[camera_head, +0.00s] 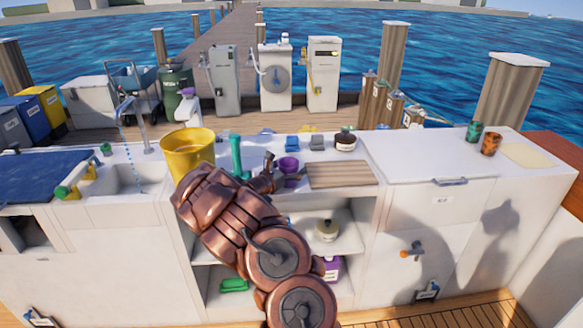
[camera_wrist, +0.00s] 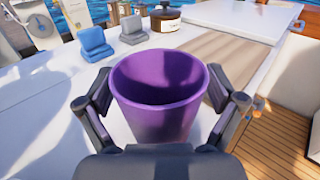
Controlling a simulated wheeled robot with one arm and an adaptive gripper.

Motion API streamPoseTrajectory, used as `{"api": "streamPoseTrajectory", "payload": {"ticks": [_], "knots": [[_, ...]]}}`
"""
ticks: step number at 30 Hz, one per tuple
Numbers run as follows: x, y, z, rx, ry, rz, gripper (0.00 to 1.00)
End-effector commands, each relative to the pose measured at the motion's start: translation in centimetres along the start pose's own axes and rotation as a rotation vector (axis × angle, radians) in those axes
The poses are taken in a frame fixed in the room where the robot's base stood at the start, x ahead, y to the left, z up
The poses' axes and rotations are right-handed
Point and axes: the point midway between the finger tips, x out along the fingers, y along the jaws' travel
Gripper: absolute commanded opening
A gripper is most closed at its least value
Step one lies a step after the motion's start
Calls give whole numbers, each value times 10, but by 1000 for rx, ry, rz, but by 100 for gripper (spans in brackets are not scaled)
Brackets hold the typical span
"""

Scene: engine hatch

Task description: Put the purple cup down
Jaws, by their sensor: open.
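The purple cup (camera_wrist: 160,98) is upright, with its open mouth facing up, between the two fingers of my gripper (camera_wrist: 159,90). The fingers are open on either side of it, and narrow gaps seem to show near the rim. In the head view the cup (camera_head: 289,165) is at the white counter (camera_head: 375,165), left of the wooden board, with my gripper (camera_head: 279,180) around it. Its base is hidden, so I cannot see clearly how it meets the counter.
A wooden board (camera_head: 338,175) lies just right of the cup. Blue blocks (camera_head: 292,143) and a dark-topped jar (camera_head: 345,141) stand behind. A green bottle-like object (camera_head: 237,155) and a yellow bucket (camera_head: 188,152) are to the left. The white surface farther right is mostly clear.

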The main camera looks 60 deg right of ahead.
Motion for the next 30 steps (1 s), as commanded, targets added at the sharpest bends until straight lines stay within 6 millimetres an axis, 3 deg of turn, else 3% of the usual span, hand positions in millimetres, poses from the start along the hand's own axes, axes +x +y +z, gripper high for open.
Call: {"api": "streamPoseTrajectory", "payload": {"ticks": [8,30], "knots": [[-3,1,5,-1,0,2,93],[-105,1,4,-1,0,2,93]]}}
